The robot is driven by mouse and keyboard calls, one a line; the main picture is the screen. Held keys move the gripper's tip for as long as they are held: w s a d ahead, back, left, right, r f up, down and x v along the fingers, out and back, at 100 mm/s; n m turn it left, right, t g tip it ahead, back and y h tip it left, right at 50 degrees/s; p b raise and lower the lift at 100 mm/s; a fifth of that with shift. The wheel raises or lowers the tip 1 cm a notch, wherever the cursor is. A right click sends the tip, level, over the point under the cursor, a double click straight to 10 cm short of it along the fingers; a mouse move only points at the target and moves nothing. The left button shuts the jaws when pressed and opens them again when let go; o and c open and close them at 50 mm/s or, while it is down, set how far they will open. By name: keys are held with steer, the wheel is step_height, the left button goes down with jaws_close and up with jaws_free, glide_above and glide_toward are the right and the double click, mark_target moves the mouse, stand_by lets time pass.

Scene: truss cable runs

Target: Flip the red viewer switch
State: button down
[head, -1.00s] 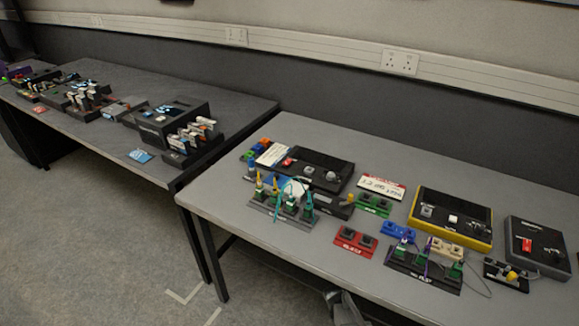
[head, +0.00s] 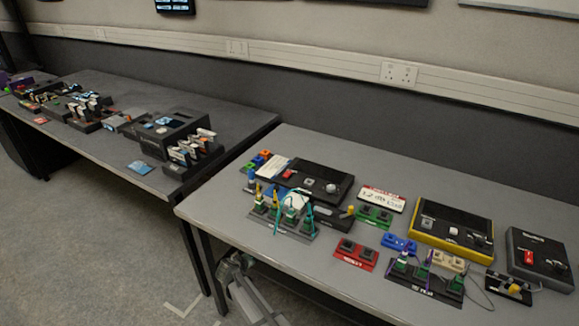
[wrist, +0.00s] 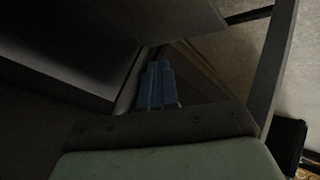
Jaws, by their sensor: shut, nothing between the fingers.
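Two control boxes on the near table carry red switches, and I cannot tell from their labels which is the viewer. One red switch (head: 288,174) is on the long black box (head: 335,181) at the table's back left. The other red switch (head: 529,258) is on the dark grey box (head: 553,242) at the right. My gripper (wrist: 157,72) shows in the wrist view with its blue fingers together and nothing between them. In the head view my arm is low, beside and below the table's front edge, apart from both boxes.
A yellow-edged box (head: 450,248), a red two-socket block (head: 355,254), a green block (head: 374,216) and cable racks with loose wires (head: 424,282) crowd the near table. Its front left strip is clear. Another table (head: 235,112) with equipment stands at the left.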

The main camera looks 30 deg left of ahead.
steer(key=s+a+r+n+y, duration=0.1)
steer(key=s+a+r+y, duration=0.1)
steer(key=s+a+r, duration=0.5)
steer(key=s+a+r+t+y, duration=0.1)
steer(key=s+a+r+y, duration=0.15)
steer(key=a+r, duration=0.45)
steer(key=s+a+r+n+y, duration=0.1)
steer(key=s+a+r, duration=0.45)
steer(key=a, duration=0.55)
steer(key=w+d+r+m+t+h, duration=0.1)
steer(key=w+d+r+m, duration=0.35)
steer(key=w+r, duration=0.55)
steer(key=w+d+r+m+t+h, duration=0.1)
steer(key=w+d+r+m+t, duration=0.15)
steer(key=w+d+r, duration=0.7)
steer(key=w+d+r+m+g+h, duration=0.2)
steer(key=w+d+g, duration=0.4)
steer(key=w, duration=0.4)
steer(key=w+d+r+m+g+h, duration=0.3)
steer(key=w+d+g, duration=0.4)
steer(key=w, duration=0.3)
steer(key=shift+d+m+h, duration=0.45)
steer(key=shift+d+m, duration=0.25)
steer(key=shift+m, duration=0.2)
